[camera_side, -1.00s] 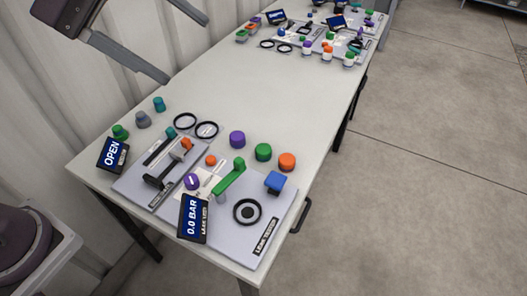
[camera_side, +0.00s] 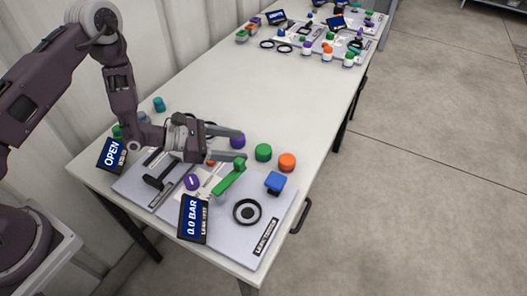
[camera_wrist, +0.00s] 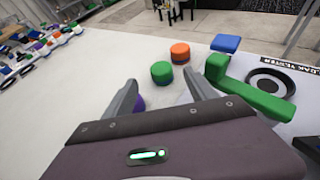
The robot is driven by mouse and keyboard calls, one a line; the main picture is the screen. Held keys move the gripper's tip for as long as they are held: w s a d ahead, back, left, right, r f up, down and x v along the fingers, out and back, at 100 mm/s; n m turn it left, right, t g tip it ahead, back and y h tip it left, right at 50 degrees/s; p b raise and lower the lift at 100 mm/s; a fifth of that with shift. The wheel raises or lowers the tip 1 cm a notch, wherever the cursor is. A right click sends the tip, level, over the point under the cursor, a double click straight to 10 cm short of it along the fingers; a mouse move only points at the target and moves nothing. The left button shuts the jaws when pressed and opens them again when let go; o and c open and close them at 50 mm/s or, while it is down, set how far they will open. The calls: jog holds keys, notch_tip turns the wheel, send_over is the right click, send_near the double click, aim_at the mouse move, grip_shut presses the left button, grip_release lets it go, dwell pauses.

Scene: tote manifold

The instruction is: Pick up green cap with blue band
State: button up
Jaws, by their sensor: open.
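A green cap (camera_side: 263,152) stands upright on the bare table between a purple cap (camera_side: 237,141) and an orange cap (camera_side: 287,162). In the wrist view the green cap (camera_wrist: 161,72) is ahead of the fingertips, roughly centred between them. I cannot clearly make out a blue band on it. My gripper (camera_side: 238,143) is open and empty, pointing toward the green cap with a gap between. It also shows in the wrist view (camera_wrist: 159,80). The purple cap (camera_wrist: 139,104) is near the left finger, mostly hidden by it.
A green lever handle (camera_side: 230,178) and a blue block (camera_side: 274,182) on the leak-tester plate (camera_side: 266,231) lie close to the gripper's right finger. Display signs reading OPEN (camera_side: 112,155) and 0.0 BAR (camera_side: 193,218) stand up at the front. The middle of the table is clear.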

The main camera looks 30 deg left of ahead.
aim_at(264, 148)
jog(key=x, duration=0.7)
grip_shut()
